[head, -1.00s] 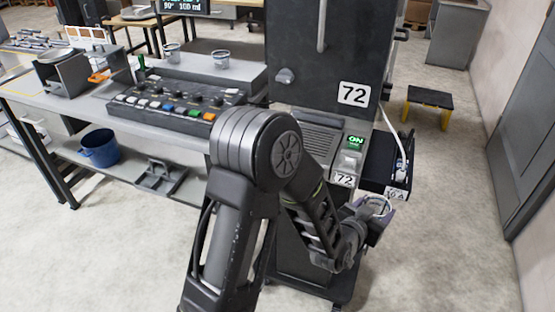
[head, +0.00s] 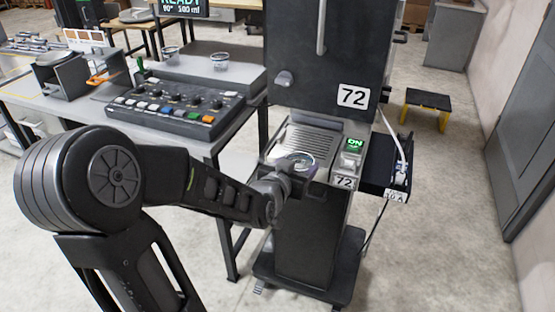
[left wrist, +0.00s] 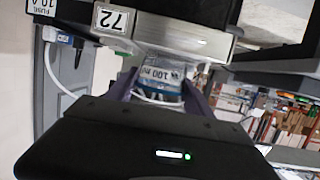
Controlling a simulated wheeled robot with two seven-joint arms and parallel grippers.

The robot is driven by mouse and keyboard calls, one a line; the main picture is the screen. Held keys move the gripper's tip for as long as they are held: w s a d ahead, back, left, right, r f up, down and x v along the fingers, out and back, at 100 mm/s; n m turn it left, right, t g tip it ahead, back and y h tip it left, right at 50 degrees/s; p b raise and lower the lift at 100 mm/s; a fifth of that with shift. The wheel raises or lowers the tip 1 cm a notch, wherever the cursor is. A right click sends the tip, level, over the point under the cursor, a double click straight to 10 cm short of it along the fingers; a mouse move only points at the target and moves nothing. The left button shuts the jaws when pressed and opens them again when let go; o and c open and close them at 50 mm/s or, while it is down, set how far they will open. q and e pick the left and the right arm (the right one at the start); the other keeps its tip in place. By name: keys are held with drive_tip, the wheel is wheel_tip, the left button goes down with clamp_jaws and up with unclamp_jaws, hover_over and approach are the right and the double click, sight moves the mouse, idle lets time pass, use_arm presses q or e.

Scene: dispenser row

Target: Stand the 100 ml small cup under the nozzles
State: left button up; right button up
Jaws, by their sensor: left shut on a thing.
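The small cup (head: 301,157) is clear with a pale rim. In the left wrist view the cup (left wrist: 160,76) shows a "100 ml" label upside down. My left gripper (head: 294,167) is shut on it, with a purple-grey finger on each side (left wrist: 160,97). The cup appears at the front edge of the ribbed grille (head: 313,139) of the dark dispenser marked 72 (head: 315,85). I cannot tell whether the cup touches the grille. I cannot make out the nozzles. My right gripper is not in view.
A lit green ON sign (head: 355,144) and a switch are right of the grille. A black side box (head: 380,168) with a white cable sticks out to the right.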

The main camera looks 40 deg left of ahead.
use_arm(q)
drive_tip(key=shift+n+y, duration=0.4)
drive_tip(key=shift+y, duration=0.1)
drive_tip(key=s+a, duration=0.1)
drive_tip(key=s+a+r, duration=0.2)
drive_tip(key=shift+s+a, duration=0.4)
hover_over(299, 145)
drive_tip(key=shift+s+f, duration=0.25)
drive_tip(key=shift+f, duration=0.15)
drive_tip(key=shift+w+f+b, duration=0.35)
drive_tip(key=shift+f+b, duration=0.25)
drive_tip(key=shift+f, duration=0.2)
drive_tip(key=shift+f+b, duration=0.3)
drive_tip(key=shift+b, duration=0.1)
drive_tip(key=shift+f+b, duration=0.6)
drive_tip(key=shift+b, duration=0.2)
